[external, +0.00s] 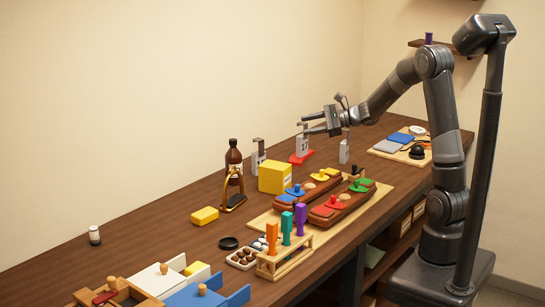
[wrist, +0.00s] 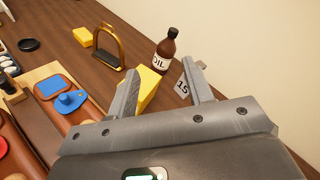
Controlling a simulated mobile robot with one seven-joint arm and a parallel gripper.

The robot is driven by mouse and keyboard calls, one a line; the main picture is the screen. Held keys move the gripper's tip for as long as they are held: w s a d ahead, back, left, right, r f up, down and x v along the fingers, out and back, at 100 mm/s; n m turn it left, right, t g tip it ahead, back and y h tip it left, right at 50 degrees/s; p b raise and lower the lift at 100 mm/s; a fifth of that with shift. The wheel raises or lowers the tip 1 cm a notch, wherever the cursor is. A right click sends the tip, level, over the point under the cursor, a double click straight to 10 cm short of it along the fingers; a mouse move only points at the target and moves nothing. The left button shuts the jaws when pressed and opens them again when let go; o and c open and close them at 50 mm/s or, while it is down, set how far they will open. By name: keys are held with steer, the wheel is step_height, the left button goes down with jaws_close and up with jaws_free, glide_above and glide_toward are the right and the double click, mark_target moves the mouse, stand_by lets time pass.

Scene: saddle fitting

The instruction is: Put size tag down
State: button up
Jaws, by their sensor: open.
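Several light grey size tags with hooked tops stand along the back of the bench. One tag (external: 303,146) stands upright on a red base (external: 302,158), close below my gripper (external: 304,124). Another tag (external: 259,160) stands between the bottle and the yellow box, and a third tag (external: 344,152) stands to the right. In the wrist view, a tag marked 15 (wrist: 183,88) shows beside the right finger. My gripper (wrist: 160,70) is open, with nothing visibly held between its fingers. The red base is hidden in the wrist view.
A yellow box (external: 274,177), an oil bottle (external: 234,165) and a stirrup (external: 235,195) stand left of my gripper. Brown saddle-like pieces with coloured knobs lie on a wooden board (external: 383,192) in front.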

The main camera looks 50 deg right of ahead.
steer(key=s+a+r+n+g+h, duration=0.1)
steer(key=s+a+n+g, duration=0.4)
steer(key=s, duration=0.4)
steer(key=s+a+r+n+g, duration=0.1)
steer(key=s+a+n+g, duration=0.1)
steer(key=s+a+n, duration=0.55)
steer(key=s+d+n+h, duration=0.2)
steer(key=s+n+h, duration=0.2)
steer(key=s, duration=0.4)
steer(key=s+d+n+h, duration=0.3)
steer(key=s+n+h, duration=0.1)
steer(key=s+n, duration=0.2)
steer(key=shift+s+d+f, duration=0.15)
steer(key=shift+s+f, duration=0.15)
steer(key=shift+s, duration=0.6)
